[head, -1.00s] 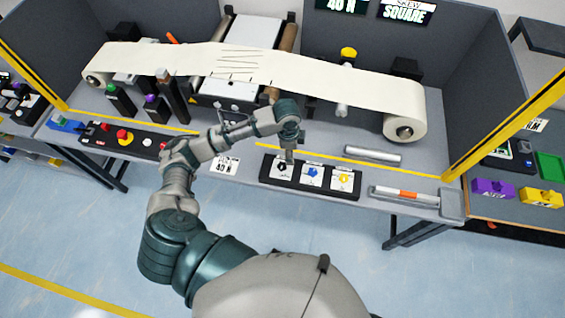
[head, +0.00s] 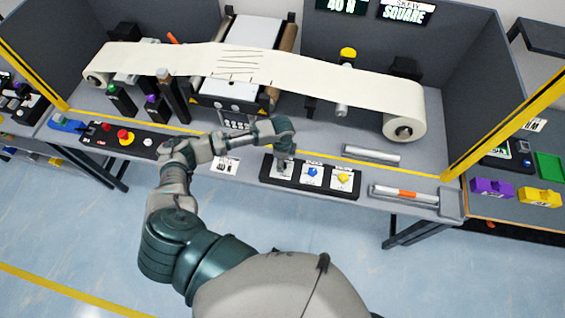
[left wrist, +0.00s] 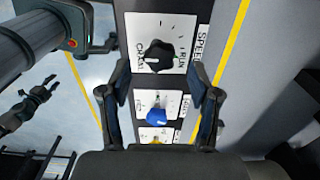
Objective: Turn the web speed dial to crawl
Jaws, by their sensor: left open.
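The web speed dial is a black knob (left wrist: 158,56) on a white plate marked SPEED, with CRAWL and RUN lettering, in the left wrist view. It is the leftmost dial on the black panel, and its plate (head: 287,174) shows partly behind my gripper in the head view. My left gripper (left wrist: 158,76) is open, with one finger on each side of the knob in that view. Contact with the knob cannot be told. In the head view the left gripper (head: 284,160) points down over this dial.
A blue dial (head: 312,173) and a yellow dial (head: 343,178) sit right of it on the same panel. A metal roller (head: 371,155) lies behind, and a tray (head: 452,203) is at right. A paper web (head: 300,75) spans above the table.

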